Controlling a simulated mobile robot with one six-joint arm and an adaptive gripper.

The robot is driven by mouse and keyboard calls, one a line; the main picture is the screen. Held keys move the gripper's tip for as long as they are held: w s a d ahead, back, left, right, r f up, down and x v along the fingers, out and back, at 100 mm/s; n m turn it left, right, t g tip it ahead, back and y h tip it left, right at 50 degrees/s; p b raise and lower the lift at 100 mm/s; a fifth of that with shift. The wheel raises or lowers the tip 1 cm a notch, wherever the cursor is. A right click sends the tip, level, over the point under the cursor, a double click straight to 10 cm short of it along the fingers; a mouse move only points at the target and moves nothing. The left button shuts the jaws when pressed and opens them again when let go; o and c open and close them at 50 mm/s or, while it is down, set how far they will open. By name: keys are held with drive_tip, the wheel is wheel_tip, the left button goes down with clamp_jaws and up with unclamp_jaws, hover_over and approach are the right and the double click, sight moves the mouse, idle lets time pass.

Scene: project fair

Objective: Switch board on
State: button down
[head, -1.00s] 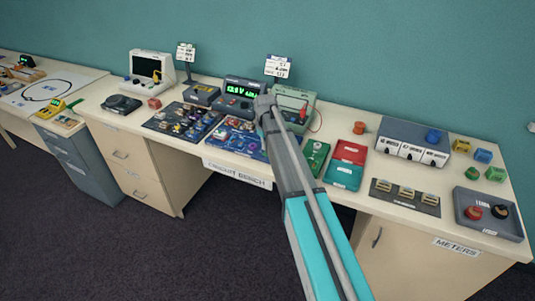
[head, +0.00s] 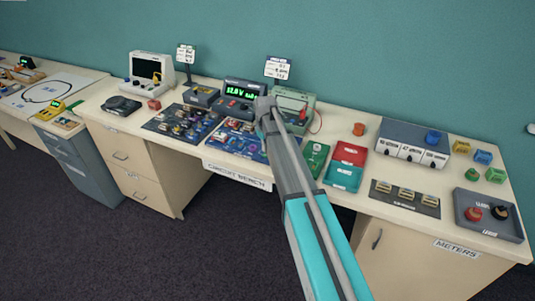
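The circuit bench (head: 238,172) runs along the wall, with its label on the front edge. Two dark boards lie on it: a left board (head: 182,123) with many small parts, and a blue board (head: 235,138) partly behind my arm. I cannot make out a board switch. Behind the blue board stands a power supply (head: 241,96) with a lit green display. My gripper (head: 265,103) is at the far end of my arm, over the right side of the power supply in the picture. Its fingers are too small and hidden to tell open from shut.
A green-grey meter case (head: 296,107) stands just right of my gripper. An oscilloscope (head: 151,71) stands at the left.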

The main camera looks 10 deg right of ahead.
sight(265, 155)
drive_tip(key=shift+f+b, duration=1.4)
idle(1.6)
drive_tip(key=shift+r, duration=0.1)
drive_tip(key=shift+r+p, duration=3.45)
drive_tip(key=shift+p, duration=0.1)
drive_tip(key=s+m, duration=0.4)
drive_tip(key=s, duration=2.5)
drive_tip(key=shift+d+m, duration=0.2)
drive_tip(key=shift+m, duration=0.2)
